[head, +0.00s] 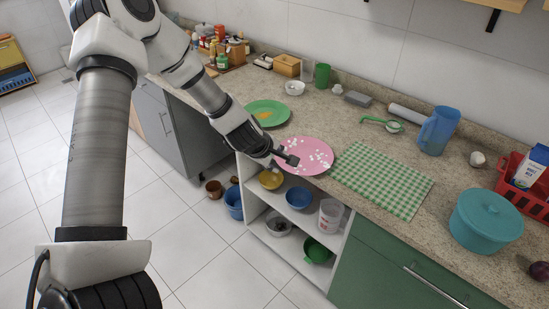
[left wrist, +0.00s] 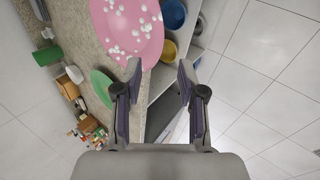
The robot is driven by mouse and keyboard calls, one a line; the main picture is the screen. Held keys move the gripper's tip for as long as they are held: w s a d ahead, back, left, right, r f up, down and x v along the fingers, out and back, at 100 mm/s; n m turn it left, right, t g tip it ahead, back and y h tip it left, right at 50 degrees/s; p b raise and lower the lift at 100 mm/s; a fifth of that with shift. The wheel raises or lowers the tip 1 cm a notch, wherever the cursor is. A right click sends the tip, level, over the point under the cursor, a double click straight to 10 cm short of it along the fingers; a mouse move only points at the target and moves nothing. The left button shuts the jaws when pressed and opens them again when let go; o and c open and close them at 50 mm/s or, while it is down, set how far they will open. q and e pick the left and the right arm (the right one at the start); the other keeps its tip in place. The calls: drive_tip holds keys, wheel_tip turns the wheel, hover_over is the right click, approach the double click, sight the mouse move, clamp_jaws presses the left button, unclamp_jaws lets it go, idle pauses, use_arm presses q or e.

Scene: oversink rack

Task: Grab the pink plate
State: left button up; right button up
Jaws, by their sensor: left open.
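The pink plate (head: 309,151) lies on the counter in the head view, with white bits scattered on it. It overhangs the counter's front edge a little, above the open shelves. My left gripper (head: 290,160) is at the plate's left front side. In the left wrist view my left gripper (left wrist: 159,75) is open, with nothing between its fingers. The pink plate (left wrist: 130,28) shows there at the top, just beyond the left fingertip. I cannot tell whether the fingers touch the plate. My right gripper is not in view.
A green plate (head: 267,113) lies left of the pink plate, and a green checkered cloth (head: 381,178) lies to its right. A blue pitcher (head: 438,130) and a teal pot (head: 486,221) stand farther right. Below, the open shelf holds bowls, including a blue one (head: 299,197).

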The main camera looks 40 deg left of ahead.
use_arm(q)
drive_tip(key=shift+v, duration=0.9)
drive_tip(key=shift+c, duration=0.4)
